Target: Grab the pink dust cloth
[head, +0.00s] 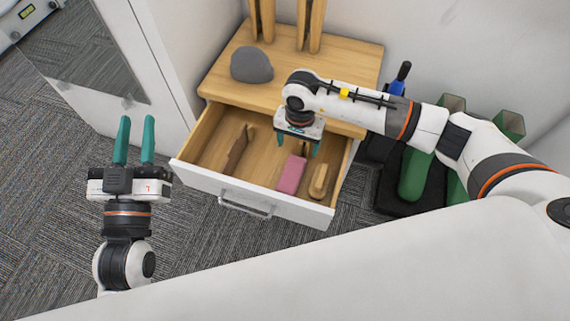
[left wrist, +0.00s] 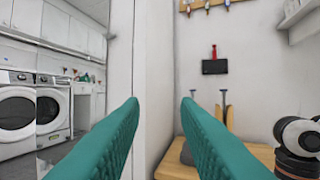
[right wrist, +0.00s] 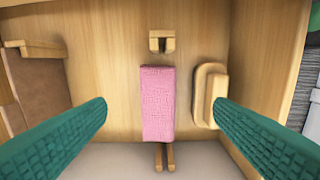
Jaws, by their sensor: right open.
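The pink dust cloth (head: 291,174) lies in the open drawer (head: 212,181), right of its middle. In the right wrist view the cloth (right wrist: 158,103) is a pink textured strip, centred between my fingers, with wooden pieces showing at both of its ends. My right gripper (head: 298,149) is open and empty above the drawer, pointing down at the cloth; its fingers look apart from the cloth. My left gripper (head: 134,140) is open and empty, out in front of the cabinet, left of the drawer.
A brown brush-like item (head: 237,149) lies left of the cloth in the drawer, and a wooden-backed brush (head: 319,181) lies close on its right. A grey cap (head: 251,65) sits on the wooden top (head: 346,59). Green boots (head: 416,174) stand right of the drawer.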

